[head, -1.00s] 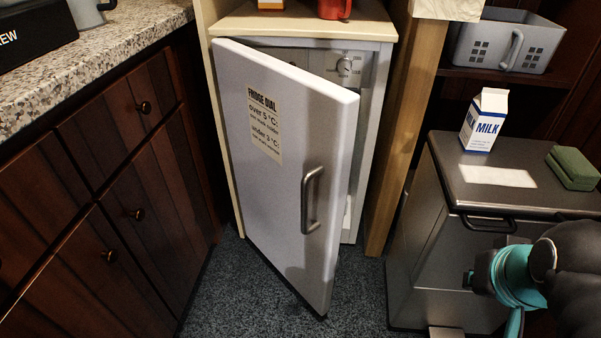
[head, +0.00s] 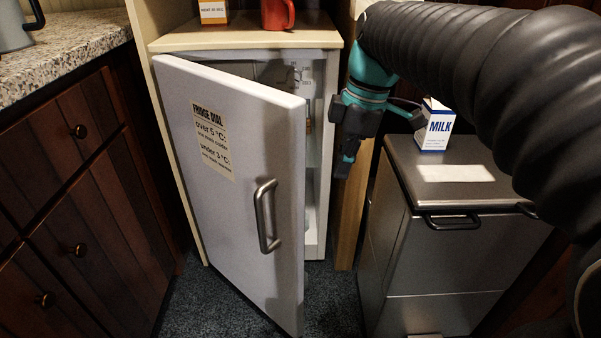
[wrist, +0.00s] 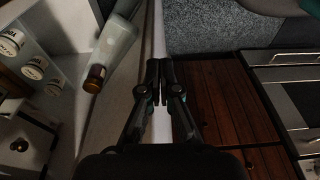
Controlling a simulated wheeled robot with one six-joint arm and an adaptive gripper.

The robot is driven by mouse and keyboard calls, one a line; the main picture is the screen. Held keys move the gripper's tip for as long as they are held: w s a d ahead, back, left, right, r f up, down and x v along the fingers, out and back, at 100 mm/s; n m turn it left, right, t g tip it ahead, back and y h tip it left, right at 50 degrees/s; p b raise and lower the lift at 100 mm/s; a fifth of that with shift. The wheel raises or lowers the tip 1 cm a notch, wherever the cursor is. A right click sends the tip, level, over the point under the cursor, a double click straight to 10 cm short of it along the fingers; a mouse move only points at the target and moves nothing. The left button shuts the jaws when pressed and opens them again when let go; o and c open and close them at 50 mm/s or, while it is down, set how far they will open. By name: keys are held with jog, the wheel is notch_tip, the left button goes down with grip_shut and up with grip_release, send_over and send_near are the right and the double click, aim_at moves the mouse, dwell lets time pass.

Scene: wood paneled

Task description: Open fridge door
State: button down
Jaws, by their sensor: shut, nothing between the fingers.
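The white fridge door (head: 220,200) stands partly open, hinged at the left, with its free edge swung out toward me. Its metal bar handle (head: 267,216) is on the outer face near the free edge. My gripper (head: 346,165) is right of the door's free edge, near the fridge opening and apart from the handle. In the wrist view my gripper (wrist: 159,65) is shut with its fingertips together and nothing between them. The fridge inside shows a bottle (wrist: 108,50) and several white tubs (wrist: 10,42) on a shelf.
A metal bin (head: 450,250) with a milk carton (head: 436,126) on top stands to the right. Wooden cabinets (head: 75,190) under a granite counter stand to the left. A red mug (head: 277,14) sits above the fridge. Carpet is open before the door.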

aim_at(303, 192)
jog(key=shift+w+a+f+n+g+b, duration=1.15)
jog(key=shift+w+a+n+g, duration=0.7)
jog(key=shift+w+n, duration=2.65)
jog(key=shift+n+t+y, duration=0.25)
jog(key=shift+n+y, duration=0.15)
jog(key=shift+n, duration=0.2)
jog(key=b+x, duration=0.1)
jog(key=x, duration=0.3)
jog(key=s+b+x, duration=0.1)
jog(key=x, duration=0.4)
jog(key=shift+s+a, duration=0.1)
jog(key=shift+a, duration=0.15)
